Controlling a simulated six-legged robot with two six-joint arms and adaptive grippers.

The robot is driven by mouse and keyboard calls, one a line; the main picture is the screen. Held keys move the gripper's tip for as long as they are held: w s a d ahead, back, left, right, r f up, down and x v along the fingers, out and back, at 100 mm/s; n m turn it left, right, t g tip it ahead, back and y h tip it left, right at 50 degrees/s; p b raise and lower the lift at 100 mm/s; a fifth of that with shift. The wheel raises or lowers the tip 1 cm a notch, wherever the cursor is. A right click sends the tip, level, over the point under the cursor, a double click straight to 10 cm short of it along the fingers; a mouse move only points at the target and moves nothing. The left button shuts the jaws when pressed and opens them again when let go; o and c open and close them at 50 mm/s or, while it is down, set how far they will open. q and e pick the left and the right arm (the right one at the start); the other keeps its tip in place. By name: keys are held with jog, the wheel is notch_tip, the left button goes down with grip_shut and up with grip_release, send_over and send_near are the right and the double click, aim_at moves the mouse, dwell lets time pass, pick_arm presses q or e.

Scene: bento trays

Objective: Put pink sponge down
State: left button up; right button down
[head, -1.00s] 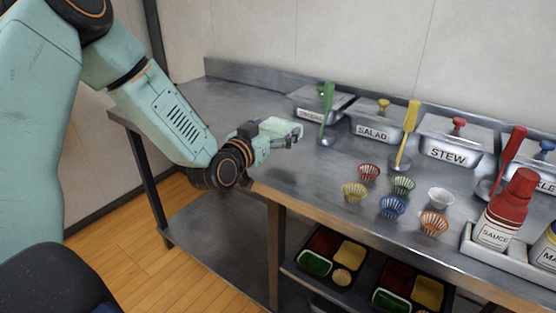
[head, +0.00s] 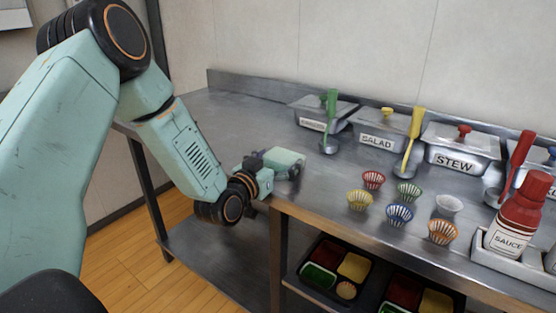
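My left gripper (head: 295,172) is over the steel table (head: 228,118), close to its surface near the front edge. I see it mostly from its back and side, and its fingertips are small and partly hidden by its own body. I cannot tell whether it is open or shut, or whether it holds anything. No pink sponge shows in this view. My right gripper is not in view.
Lidded containers marked SALAD (head: 377,140) and STEW (head: 455,160) stand at the back with ladles. Several small coloured baskets (head: 400,215) and a red sauce bottle (head: 520,215) are on the right. Bento trays (head: 335,265) lie on the lower shelf. The table's left part is clear.

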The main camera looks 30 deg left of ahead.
pick_arm(q)
jog(key=shift+o, duration=0.8)
jog(key=shift+w+d+f, duration=0.1)
jog(key=shift+w, duration=0.1)
jog(key=shift+s, duration=0.2)
